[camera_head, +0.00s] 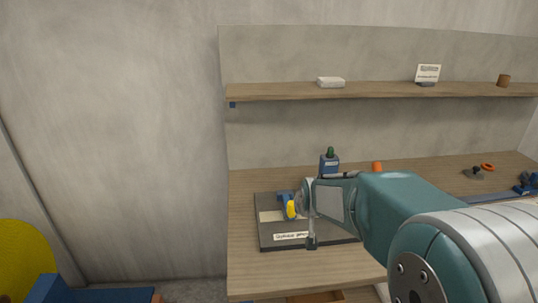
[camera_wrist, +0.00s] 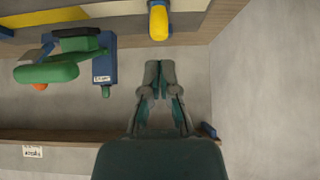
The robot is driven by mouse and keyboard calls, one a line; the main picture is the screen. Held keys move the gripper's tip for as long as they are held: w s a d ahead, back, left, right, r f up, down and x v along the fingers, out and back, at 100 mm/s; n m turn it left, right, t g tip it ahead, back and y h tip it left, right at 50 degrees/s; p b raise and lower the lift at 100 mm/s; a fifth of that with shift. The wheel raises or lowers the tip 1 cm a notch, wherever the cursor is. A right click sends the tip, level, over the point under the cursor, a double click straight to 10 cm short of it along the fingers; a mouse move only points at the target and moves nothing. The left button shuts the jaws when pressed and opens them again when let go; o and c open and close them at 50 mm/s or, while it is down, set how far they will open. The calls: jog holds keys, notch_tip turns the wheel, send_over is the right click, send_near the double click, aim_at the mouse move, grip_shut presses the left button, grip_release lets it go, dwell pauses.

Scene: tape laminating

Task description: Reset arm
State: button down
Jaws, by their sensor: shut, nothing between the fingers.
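My arm (camera_head: 400,205) reaches from the lower right over the workbench in the head view. In the wrist view my gripper (camera_wrist: 160,72) is shut, with its fingertips together and nothing between them. Its fingers point toward a yellow-ended blue part (camera_wrist: 158,22), with a gap between. That yellow part (camera_head: 292,209) also shows on the dark board in the head view, beside my wrist. The gripper's fingertips are hard to make out in the head view.
A blue block with a green top (camera_head: 330,162) stands behind my wrist; it shows left of the gripper in the wrist view (camera_wrist: 84,62). The dark board (camera_head: 263,237) lies on the wooden bench (camera_head: 242,200). A shelf (camera_head: 380,90) runs above. Blue tools (camera_head: 525,184) lie far right.

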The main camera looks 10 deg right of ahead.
jog(key=s+r+g, duration=0.1)
jog(key=s+r, duration=0.1)
jog(key=s, duration=1.3)
jog(key=s+r+g, duration=0.1)
jog(key=s+r, duration=0.2)
jog(key=s, duration=1.2)
jog(key=shift+a+r+g, duration=0.15)
jog(key=shift+r+g, duration=0.2)
jog(key=shift+g, duration=0.05)
jog(key=shift+w, duration=0.15)
